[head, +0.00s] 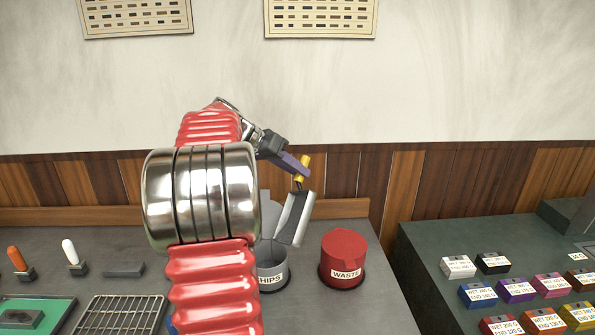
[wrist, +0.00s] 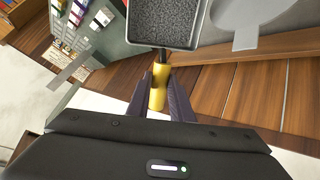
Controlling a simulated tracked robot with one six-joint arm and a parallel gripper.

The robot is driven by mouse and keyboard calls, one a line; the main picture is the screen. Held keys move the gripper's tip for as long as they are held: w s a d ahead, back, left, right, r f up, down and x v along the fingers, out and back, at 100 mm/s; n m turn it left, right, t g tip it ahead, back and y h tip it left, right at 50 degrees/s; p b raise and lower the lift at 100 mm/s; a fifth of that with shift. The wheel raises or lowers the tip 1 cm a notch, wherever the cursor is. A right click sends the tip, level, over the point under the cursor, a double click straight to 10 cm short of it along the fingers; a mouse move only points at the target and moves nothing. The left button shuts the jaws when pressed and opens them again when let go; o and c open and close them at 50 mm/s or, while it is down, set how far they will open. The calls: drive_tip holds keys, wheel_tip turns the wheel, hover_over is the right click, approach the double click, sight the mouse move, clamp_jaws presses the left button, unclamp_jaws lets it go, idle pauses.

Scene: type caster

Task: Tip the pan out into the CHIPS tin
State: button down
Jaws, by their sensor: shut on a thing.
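My gripper (head: 298,167) is shut on the yellow handle (head: 303,166) of the pan; the handle also shows between the fingers in the wrist view (wrist: 158,88). The pan (head: 298,218) hangs below, steeply tilted, above the right side of the CHIPS tin. In the wrist view the grey pan (wrist: 201,30) holds a layer of dark grey granules (wrist: 165,18). The CHIPS tin (head: 271,272) is grey with a white label. My arm hides its left part and the label's first letter. I cannot see what is inside it.
A red WASTE tin (head: 343,262) stands closed just right of the CHIPS tin. A wire rack (head: 118,315), a green tray (head: 62,308) and small tools lie at left. Labelled coloured boxes (head: 515,290) fill the right bench. A gap separates the benches.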

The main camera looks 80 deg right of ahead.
drive_tip(key=shift+w+a+r+g+h, duration=0.15)
drive_tip(key=shift+w+a+r+g, duration=0.2)
drive_tip(key=shift+w, duration=0.3)
drive_tip(key=shift+w+a+r+g+h, duration=0.2)
drive_tip(key=shift+w+g, duration=0.25)
drive_tip(key=shift+w, duration=0.2)
drive_tip(key=shift+w+a+r+g+h, duration=0.15)
drive_tip(key=shift+w+a+r+g, duration=0.2)
drive_tip(key=shift+w, duration=0.3)
idle(1.5)
drive_tip(key=shift+w+a+n+g+h, duration=0.1)
drive_tip(key=shift+w+a+g+h, duration=0.2)
drive_tip(key=shift+w+g, duration=0.35)
drive_tip(key=shift+w+a+n+g+h, duration=0.1)
drive_tip(key=shift+w+a+g+h, duration=0.2)
drive_tip(key=shift+w, duration=0.65)
drive_tip(key=shift+w+a+n+g+h, duration=0.1)
drive_tip(key=shift+w+a+g+h, duration=0.15)
drive_tip(key=shift+w+g, duration=0.4)
idle(2.3)
